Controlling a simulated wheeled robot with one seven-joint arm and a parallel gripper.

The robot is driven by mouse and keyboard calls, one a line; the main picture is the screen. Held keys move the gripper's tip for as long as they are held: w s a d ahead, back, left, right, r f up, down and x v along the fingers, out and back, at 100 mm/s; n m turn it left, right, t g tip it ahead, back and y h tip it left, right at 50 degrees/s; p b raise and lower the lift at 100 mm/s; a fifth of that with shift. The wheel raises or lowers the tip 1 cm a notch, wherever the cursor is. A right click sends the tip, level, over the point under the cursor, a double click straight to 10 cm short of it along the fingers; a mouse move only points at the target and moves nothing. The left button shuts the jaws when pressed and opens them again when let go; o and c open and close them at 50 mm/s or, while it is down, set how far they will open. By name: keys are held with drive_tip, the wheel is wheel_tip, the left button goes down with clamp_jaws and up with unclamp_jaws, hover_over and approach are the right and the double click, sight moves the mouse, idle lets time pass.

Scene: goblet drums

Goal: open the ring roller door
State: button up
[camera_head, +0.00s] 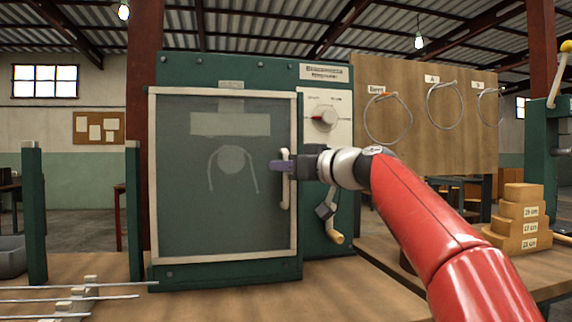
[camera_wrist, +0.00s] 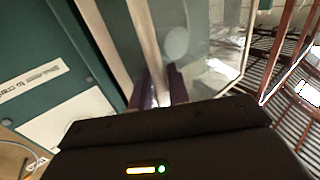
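The ring roller is a dark green cabinet (camera_head: 325,215) with a glazed door (camera_head: 225,225) in a pale frame. The door appears closed or nearly so; a small gap cannot be ruled out. A cream vertical handle (camera_head: 285,200) is on the door's right side. My gripper (camera_head: 280,166) is at the upper part of this handle, reaching in from the right. In the wrist view its purple fingers (camera_wrist: 160,88) lie on either side of a pale bar, apparently the handle. I cannot tell whether they press on it. The wrist housing hides part of the contact.
A red-pointer dial (camera_head: 326,117) and a crank with a wooden knob (camera_head: 336,237) sit right of the door. Metal rods (camera_head: 70,298) lie on the bench at left. Wooden blocks (camera_head: 520,210) are stacked at right; wire rings (camera_head: 388,120) hang behind.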

drive_tip(key=shift+c, duration=0.2)
clamp_jaws()
drive_tip(key=shift+s, duration=0.15)
